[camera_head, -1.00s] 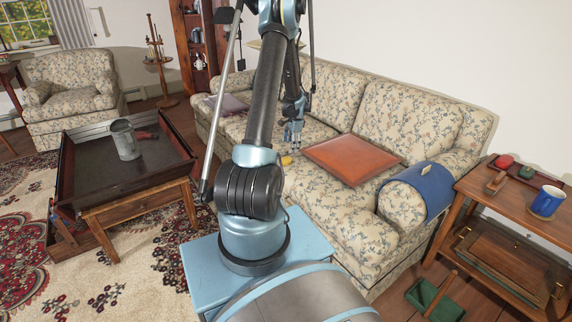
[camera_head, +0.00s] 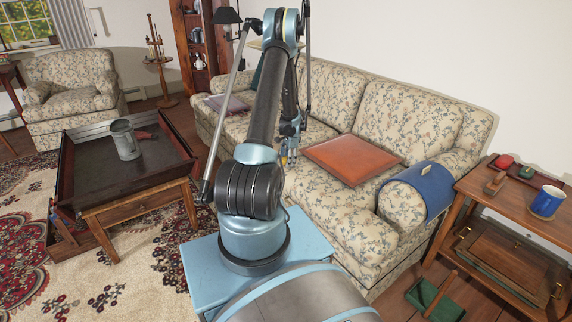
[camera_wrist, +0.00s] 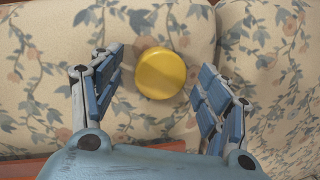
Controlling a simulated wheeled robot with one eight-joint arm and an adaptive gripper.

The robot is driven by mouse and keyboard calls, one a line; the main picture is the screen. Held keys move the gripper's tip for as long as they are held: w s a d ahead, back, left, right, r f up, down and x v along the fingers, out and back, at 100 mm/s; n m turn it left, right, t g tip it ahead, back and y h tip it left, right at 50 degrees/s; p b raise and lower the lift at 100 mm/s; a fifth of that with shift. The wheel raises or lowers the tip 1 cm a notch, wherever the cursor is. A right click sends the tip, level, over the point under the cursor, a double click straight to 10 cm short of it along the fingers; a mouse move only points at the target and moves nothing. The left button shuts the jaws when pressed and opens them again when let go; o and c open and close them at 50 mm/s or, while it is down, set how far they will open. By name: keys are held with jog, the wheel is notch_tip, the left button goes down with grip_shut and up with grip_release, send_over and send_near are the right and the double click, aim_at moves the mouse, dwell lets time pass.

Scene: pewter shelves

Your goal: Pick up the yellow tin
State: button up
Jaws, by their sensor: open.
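The yellow tin (camera_wrist: 160,73) is round and lies on the floral sofa seat in the wrist view. My gripper (camera_wrist: 161,88) is open above the sofa, with its blue fingers apart on the left and right of the tin. The tin shows between the fingers, slightly nearer the top of the picture than the fingertips; I cannot tell how far below them it is. In the head view my gripper (camera_head: 288,154) hangs over the sofa seat, and a small yellow spot shows beside it; the tin is mostly hidden there.
A blue cloth (camera_head: 424,186) covers the sofa's arm. A low table (camera_head: 130,205) with a metal mug (camera_head: 125,141) stands left. A side table (camera_head: 500,205) stands right.

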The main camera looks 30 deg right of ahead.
jog(key=shift+f, duration=0.2)
jog(key=c, duration=1.2)
jog(key=shift+o, duration=0.2)
jog(key=shift+r, duration=0.1)
